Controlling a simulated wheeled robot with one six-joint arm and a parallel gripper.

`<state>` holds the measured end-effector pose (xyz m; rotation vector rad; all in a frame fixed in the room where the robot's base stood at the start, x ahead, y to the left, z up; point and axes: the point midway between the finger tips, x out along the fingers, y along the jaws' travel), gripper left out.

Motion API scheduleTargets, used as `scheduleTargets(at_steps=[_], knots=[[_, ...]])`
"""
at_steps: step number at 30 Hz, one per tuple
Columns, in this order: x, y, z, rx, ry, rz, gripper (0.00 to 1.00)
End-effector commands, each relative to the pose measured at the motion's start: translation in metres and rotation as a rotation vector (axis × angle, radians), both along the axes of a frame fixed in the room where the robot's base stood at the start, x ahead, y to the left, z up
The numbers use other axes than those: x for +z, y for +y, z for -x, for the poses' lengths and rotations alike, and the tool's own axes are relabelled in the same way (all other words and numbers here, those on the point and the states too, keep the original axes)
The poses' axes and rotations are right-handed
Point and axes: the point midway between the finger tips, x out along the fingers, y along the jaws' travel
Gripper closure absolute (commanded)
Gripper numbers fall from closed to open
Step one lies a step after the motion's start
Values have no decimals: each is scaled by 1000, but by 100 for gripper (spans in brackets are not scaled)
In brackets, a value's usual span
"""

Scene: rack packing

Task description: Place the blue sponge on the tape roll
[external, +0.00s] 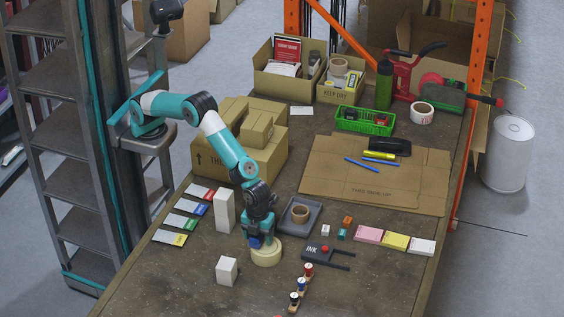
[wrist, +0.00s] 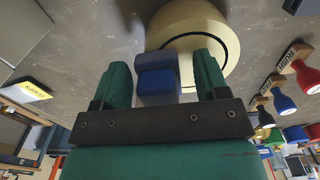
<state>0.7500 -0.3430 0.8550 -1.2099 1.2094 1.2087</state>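The blue sponge (wrist: 157,83) sits between the two fingers of my gripper (wrist: 163,80) in the wrist view. A strip of gap shows between it and the right finger, so the fingers look open around it. The cream tape roll (wrist: 203,22) lies flat just beyond, and the sponge overlaps its near left rim in the picture. In the external view my gripper (external: 257,234) points down over the left side of the tape roll (external: 267,255), with the sponge (external: 254,242) low at its tip. Whether the sponge touches the roll is hidden.
White boxes stand at left (external: 224,211) and front left (external: 227,270). Stamps (external: 301,286) stand in front right, beside a black pallet-jack model (external: 317,252). Coloured cards (external: 186,223) lie left.

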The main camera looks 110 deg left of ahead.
Motion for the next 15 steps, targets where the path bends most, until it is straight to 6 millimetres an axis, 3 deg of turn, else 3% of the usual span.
scheduleTargets(at_steps=[10,15], knots=[[8,0,0,0,-1,0,33],[37,0,-1,0,-4,2,33]])
